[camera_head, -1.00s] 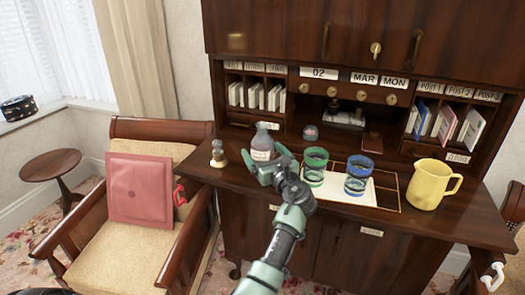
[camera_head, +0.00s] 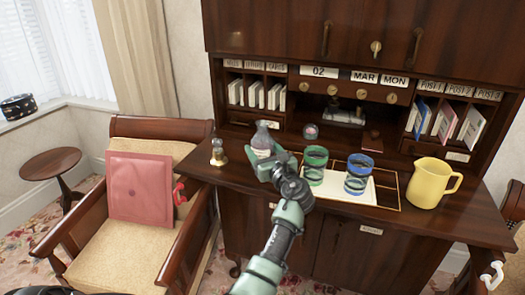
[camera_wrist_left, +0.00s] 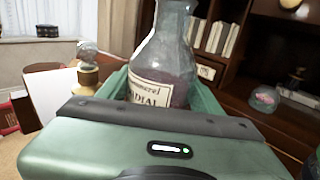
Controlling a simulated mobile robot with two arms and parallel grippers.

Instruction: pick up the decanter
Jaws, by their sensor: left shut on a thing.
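The decanter (camera_head: 262,137) is a clear glass bottle with a pale label, upright at the left part of the desk top. In the left wrist view the decanter (camera_wrist_left: 165,58) fills the middle, with dark liquid and a printed label. My left gripper (camera_head: 266,156) is shut on its lower body, with a green finger on each side. The gripper body hides the decanter's base, so I cannot tell whether it touches the desk. My right gripper is not in view.
A small brass-based glass item (camera_head: 218,152) stands just left of the decanter. A green-banded glass (camera_head: 315,165), a blue-banded glass (camera_head: 359,174) and a yellow jug (camera_head: 430,184) stand to the right. A small glass dome (camera_head: 311,132) is behind. An armchair (camera_head: 150,238) stands left of the desk.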

